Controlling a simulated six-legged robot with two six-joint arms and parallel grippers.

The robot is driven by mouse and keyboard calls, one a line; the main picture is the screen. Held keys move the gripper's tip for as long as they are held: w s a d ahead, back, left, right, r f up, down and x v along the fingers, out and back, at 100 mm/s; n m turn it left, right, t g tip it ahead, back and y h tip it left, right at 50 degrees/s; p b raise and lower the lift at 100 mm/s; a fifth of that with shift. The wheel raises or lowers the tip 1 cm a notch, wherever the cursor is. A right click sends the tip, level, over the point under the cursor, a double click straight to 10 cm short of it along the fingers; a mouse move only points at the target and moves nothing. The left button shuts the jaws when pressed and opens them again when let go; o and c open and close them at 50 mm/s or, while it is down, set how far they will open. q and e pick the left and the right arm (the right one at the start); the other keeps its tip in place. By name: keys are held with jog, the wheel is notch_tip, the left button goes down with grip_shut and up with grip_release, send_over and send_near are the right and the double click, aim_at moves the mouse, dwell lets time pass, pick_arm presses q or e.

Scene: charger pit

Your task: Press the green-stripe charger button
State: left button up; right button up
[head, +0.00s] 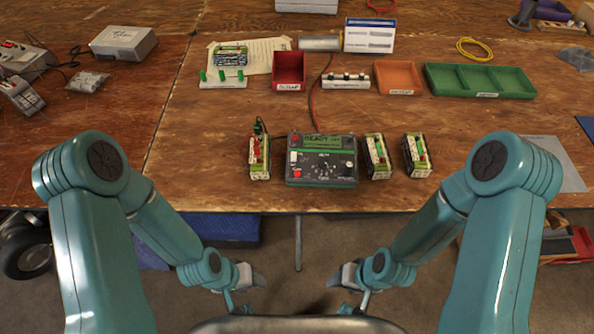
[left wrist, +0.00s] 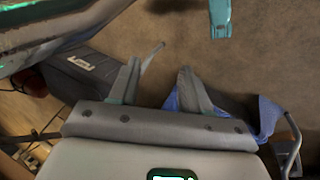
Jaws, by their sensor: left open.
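Battery packs stand beside the charger: one at its left (head: 259,158), two at its right (head: 377,157) (head: 417,156). Behind are a red bin (head: 289,72), an orange tray (head: 397,78) and a green tray (head: 480,80). A red cable (head: 314,100) runs behind the charger.

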pick_arm(q)
jog(key=shift+w, duration=0.1)
grip_shut()
dwell(1.4)
